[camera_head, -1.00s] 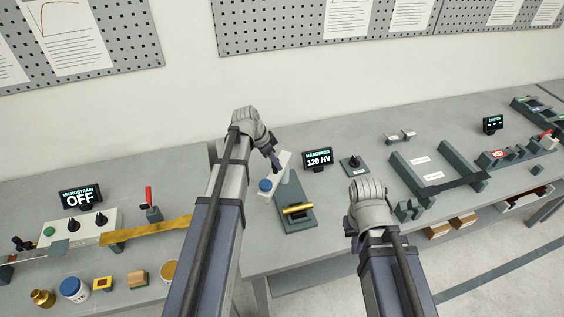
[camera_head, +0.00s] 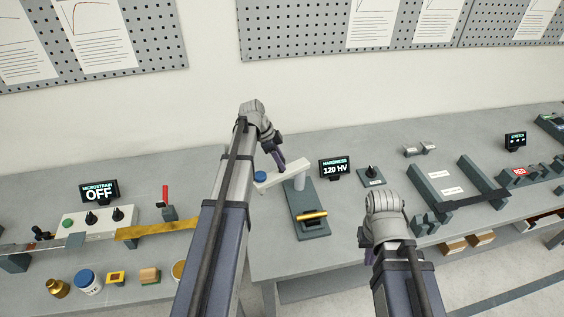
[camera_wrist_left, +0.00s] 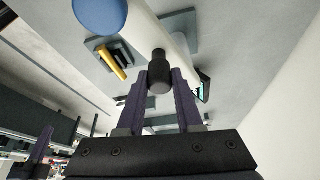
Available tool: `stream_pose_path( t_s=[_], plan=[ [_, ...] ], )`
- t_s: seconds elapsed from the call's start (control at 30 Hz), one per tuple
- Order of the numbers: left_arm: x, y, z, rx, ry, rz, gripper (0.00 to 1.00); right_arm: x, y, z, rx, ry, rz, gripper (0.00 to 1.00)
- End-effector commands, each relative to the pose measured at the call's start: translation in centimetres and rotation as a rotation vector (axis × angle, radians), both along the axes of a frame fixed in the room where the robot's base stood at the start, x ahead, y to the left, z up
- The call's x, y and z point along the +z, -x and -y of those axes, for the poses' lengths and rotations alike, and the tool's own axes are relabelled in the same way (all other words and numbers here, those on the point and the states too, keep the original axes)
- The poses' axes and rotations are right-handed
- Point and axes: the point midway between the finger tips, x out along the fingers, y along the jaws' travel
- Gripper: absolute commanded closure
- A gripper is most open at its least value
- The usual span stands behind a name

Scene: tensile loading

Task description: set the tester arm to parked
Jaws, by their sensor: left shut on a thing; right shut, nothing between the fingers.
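The hardness tester has a dark green base (camera_head: 306,200), a pale post and a white swinging arm (camera_head: 294,170) with a blue end (camera_head: 260,176). The arm points left, off to the side of the base. My left gripper (camera_head: 281,165) is at the arm. In the left wrist view its fingers (camera_wrist_left: 159,85) are shut on a black knob (camera_wrist_left: 159,72) that sticks out of the white arm (camera_wrist_left: 150,30). A brass cylinder (camera_head: 312,215) lies on the base. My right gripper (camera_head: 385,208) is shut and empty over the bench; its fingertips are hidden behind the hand.
A display (camera_head: 335,168) reading 120 HV and a black rotary switch (camera_head: 371,174) stand right of the tester. A strain panel (camera_head: 98,219) with knobs and a red lever (camera_head: 166,197) are at left. A grey frame fixture (camera_head: 450,190) is at right.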

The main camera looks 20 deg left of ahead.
Motion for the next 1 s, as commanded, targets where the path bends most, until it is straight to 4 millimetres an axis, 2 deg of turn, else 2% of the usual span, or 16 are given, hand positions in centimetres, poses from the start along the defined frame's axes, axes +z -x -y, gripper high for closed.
stream_pose_path(
  t_s=[0.43,0.47,0.5,0.7,1.0],
  plan=[
    [0.00,-0.28,-0.01,0.003,0.002,0.005,1.00,-0.02,0.00,0.00,0.000,0.000,0.000,1.00],
    [0.01,-0.29,0.00,0.003,0.002,0.005,0.63,-0.02,0.00,0.00,0.000,0.000,0.000,1.00],
    [0.01,-0.29,0.00,0.003,0.002,0.005,0.59,-0.02,0.00,0.00,0.000,0.000,0.000,1.00],
    [0.00,-0.19,0.01,0.001,0.002,0.004,0.36,-0.02,0.00,0.00,0.000,0.000,0.000,1.00],
    [0.10,-0.10,-0.02,0.000,0.001,0.002,0.36,0.08,0.00,0.00,0.000,0.000,0.000,1.00]
  ],
)
